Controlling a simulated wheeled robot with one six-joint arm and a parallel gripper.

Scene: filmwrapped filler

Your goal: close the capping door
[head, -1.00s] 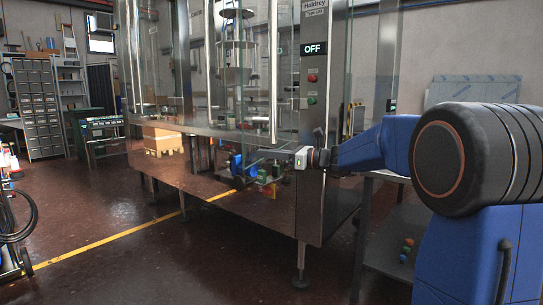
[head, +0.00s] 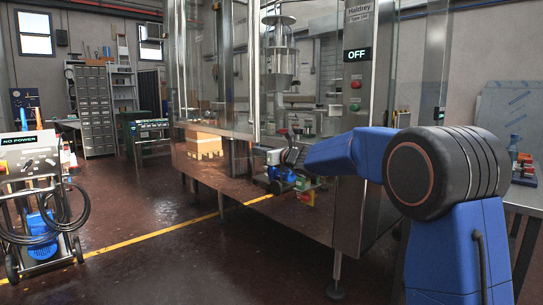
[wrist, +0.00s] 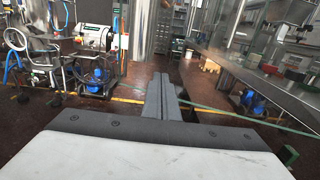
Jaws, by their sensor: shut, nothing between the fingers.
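The capping machine (head: 350,200) is a tall steel cabinet with clear glass doors and an OFF display. A glass door with a long vertical steel handle (head: 254,75) hangs at its front; how far it stands open is hard to tell. A steel tube, probably this handle, rises in the wrist view (wrist: 141,30), beyond my fingers. A thin greenish line, likely a glass edge, slants across that view. My gripper (wrist: 160,85) is shut and empty. In the head view its end is small, near the machine's front; contact with the door cannot be made out.
A trolley with a NO POWER display (head: 25,150) and hoses stands at the left. A bench (head: 515,200) with small items is at the right. Drawer cabinets (head: 95,110) stand at the back left. The red floor before the machine is open, crossed by a yellow line.

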